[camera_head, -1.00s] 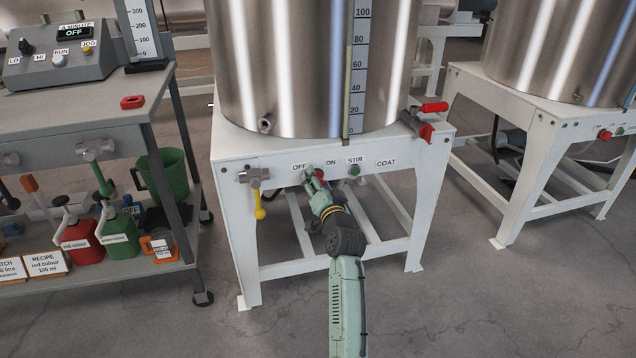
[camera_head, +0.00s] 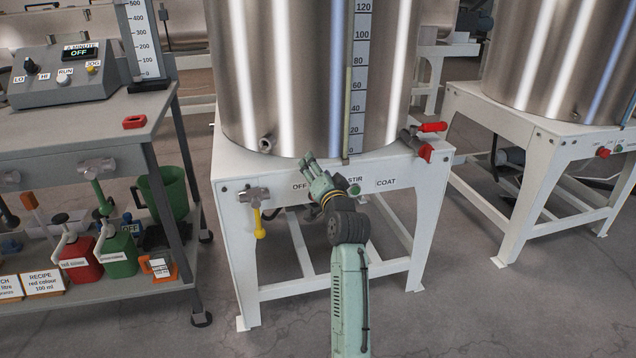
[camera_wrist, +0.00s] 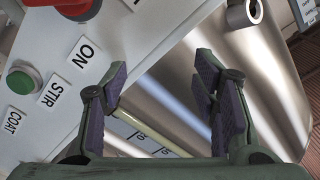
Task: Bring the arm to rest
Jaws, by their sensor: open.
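My gripper (camera_head: 308,165) is in front of the steel tank (camera_head: 300,70), at the upper edge of the white stand's front panel. In the wrist view my gripper (camera_wrist: 165,95) is open, with nothing between its fingers. Behind the fingers are the tank wall (camera_wrist: 260,85) and the scale strip (camera_wrist: 150,143). The panel beside the fingers has an ON label (camera_wrist: 84,54), a STIR label (camera_wrist: 55,94), a green button (camera_wrist: 25,82) and a red control (camera_wrist: 65,5) cut off at the top. My arm hides part of the panel labels in the head view.
A valve with a yellow handle (camera_head: 259,222) is on the stand's left. A red-handled valve (camera_head: 425,150) is at its right corner. A bench with a control box (camera_head: 62,75) and containers stands left; another tank (camera_head: 560,60) stands right. Floor in front is open.

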